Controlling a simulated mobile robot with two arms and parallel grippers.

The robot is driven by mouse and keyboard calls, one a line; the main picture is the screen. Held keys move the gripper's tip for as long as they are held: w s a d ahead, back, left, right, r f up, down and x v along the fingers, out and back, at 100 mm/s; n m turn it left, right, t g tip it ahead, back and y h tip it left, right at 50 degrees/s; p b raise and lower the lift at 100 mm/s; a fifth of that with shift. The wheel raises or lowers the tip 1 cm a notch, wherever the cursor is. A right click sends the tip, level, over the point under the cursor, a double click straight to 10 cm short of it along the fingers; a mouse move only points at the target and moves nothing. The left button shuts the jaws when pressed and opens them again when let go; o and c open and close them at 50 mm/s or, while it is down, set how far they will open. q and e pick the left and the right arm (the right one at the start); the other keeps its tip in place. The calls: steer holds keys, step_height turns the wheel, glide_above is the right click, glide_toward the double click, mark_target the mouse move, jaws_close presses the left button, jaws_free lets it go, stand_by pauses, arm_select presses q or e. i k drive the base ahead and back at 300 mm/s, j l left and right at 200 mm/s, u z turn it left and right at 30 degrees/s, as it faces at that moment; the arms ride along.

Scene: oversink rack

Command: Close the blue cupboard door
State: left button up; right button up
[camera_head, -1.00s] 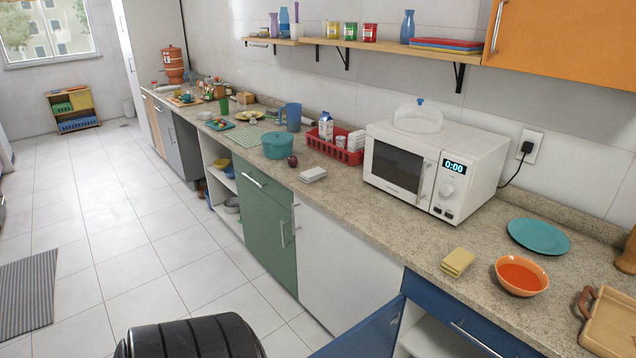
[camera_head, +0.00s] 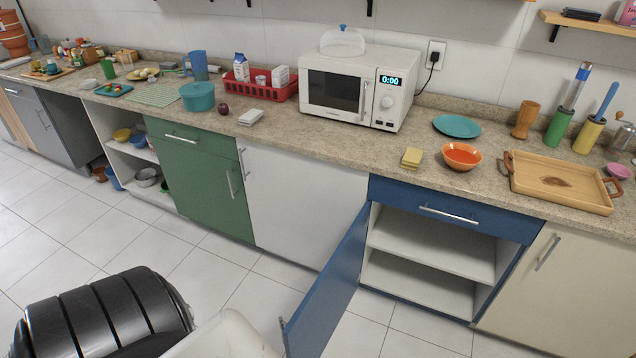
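The blue cupboard door (camera_head: 330,285) stands wide open, swung out from the left side of its cabinet toward me. Its handle shows only as a small piece near the door's outer edge at lower left. The blue cabinet's inside (camera_head: 425,265) is white and empty, with one shelf. A blue drawer front (camera_head: 450,208) with a metal bar handle sits shut above the opening. Neither of my grippers is in the picture. A black ribbed part and a pale part at the lower left belong to my own body, close to the door's outer edge.
A white cupboard (camera_head: 295,205) adjoins on the left and a cream cupboard (camera_head: 560,290) on the right, both shut. The counter above holds a microwave (camera_head: 358,85), an orange bowl (camera_head: 461,156), and a wooden tray (camera_head: 560,182). Tiled floor (camera_head: 215,275) is clear left of the door.

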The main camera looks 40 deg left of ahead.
mark_target(307, 334)
steer(key=j+z, duration=0.1)
steer(key=j, duration=0.45)
steer(key=k+j, duration=0.1)
steer(key=j, duration=0.45)
steer(key=j+z, duration=0.15)
steer(key=j, duration=0.4)
steer(key=k+j+z, duration=0.1)
steer(key=j, duration=1.25)
